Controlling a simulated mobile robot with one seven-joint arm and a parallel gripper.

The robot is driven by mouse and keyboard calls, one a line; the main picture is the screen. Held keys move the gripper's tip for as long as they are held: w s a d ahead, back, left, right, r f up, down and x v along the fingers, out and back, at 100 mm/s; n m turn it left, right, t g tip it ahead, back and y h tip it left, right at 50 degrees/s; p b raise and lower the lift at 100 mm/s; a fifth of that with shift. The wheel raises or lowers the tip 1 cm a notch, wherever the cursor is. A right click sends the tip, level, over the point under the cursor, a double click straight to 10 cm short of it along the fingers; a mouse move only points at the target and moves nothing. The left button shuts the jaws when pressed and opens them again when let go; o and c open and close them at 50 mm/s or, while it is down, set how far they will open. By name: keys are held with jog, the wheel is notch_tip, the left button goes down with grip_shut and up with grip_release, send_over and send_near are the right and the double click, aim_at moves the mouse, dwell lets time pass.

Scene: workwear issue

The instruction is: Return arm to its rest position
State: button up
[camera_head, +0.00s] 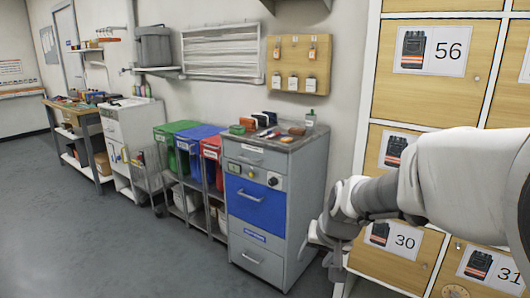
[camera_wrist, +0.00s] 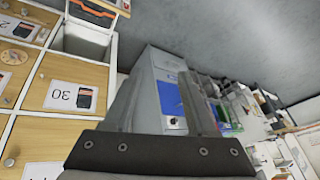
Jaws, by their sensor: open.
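My arm reaches in from the right edge of the head view, in front of the numbered lockers. My gripper (camera_head: 335,262) hangs at the arm's end, to the right of the grey cabinet and in front of the lockers. In the wrist view my gripper (camera_wrist: 160,95) shows two grey fingers spread apart, with nothing between them but the distant cabinet. It is open and empty. The fingertips are hard to make out in the head view.
Lockers with number cards, such as locker 30 (camera_head: 393,241), stand close beside my arm. An open compartment (camera_wrist: 85,40) shows in the wrist view. The grey cabinet (camera_head: 262,262) with a blue drawer (camera_head: 256,204) carries small items on top. The floor (camera_head: 110,245) at left is clear.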

jog(key=s+d+r+n+h, duration=0.1)
jog(key=s+r, duration=0.3)
jog(key=s, duration=0.6)
jog(key=s+d+r+n, duration=0.15)
jog(key=s+r, duration=0.25)
jog(key=s, duration=0.7)
notch_tip(320, 180, up, 20)
jog(key=p, duration=2)
jog(key=shift+d+f, duration=0.2)
jog(key=shift+d+m, duration=0.1)
jog(key=shift+m, duration=0.15)
